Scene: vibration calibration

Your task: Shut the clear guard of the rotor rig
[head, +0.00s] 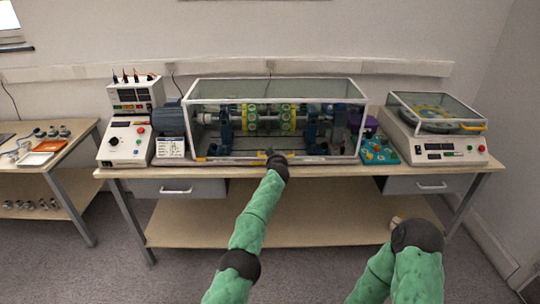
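The clear guard (275,89) is a see-through box with a white frame over the rotor rig in the middle of the bench. It looks lowered, its front frame near the bench top; a small remaining gap cannot be ruled out. Inside is the rotor (266,117), a shaft with yellow-green discs between blue stands.
Control boxes (127,143) and a blue-grey motor (170,119) stand left of the guard. A teal tray (379,150) and a balance-like machine with a clear lid (435,109) stand right. A side table (62,163) with trays is at far left.

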